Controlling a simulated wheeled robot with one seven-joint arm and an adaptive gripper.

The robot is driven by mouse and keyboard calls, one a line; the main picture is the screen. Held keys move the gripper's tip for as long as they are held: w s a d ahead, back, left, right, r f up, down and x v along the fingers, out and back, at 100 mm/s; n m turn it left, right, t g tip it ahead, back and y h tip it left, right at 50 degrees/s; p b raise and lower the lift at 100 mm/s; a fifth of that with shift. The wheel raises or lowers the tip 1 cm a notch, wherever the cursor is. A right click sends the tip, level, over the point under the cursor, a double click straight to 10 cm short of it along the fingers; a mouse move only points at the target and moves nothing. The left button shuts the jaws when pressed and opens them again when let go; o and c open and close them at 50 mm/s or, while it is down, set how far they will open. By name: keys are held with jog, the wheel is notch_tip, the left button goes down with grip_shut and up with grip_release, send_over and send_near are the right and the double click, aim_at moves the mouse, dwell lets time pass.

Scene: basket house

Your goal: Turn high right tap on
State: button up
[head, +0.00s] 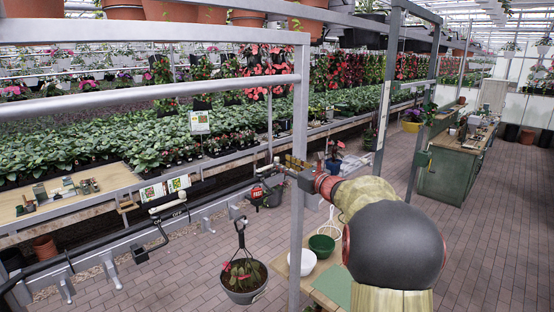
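My arm reaches from the lower right toward the pipe fittings at the picture's centre. My gripper (297,178) is small and dark here, at the grey metal post, near brass-coloured fittings (296,162). Its fingers are too small and covered to tell open from shut. A tap-like fitting (270,168) sits just left of the post, near a red tag (257,193). I cannot tell whether my gripper touches it. A lower left tap (150,246) with a black handle hangs below a white ON/OFF label (170,214). I cannot read the right tap's setting.
A grey metal frame post (299,120) stands close to my gripper. A hanging pot (244,280) is below left. A white bowl (302,262) and a green bowl (322,246) stand below. A green bench (452,170) is at right. Open brick floor lies between.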

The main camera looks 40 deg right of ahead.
aim_at(278, 160)
jog(key=w, duration=0.2)
jog(key=w+p, duration=0.1)
jog(key=shift+w+r, duration=0.2)
jog(key=shift+w, duration=0.75)
jog(key=c, duration=0.3)
grip_shut()
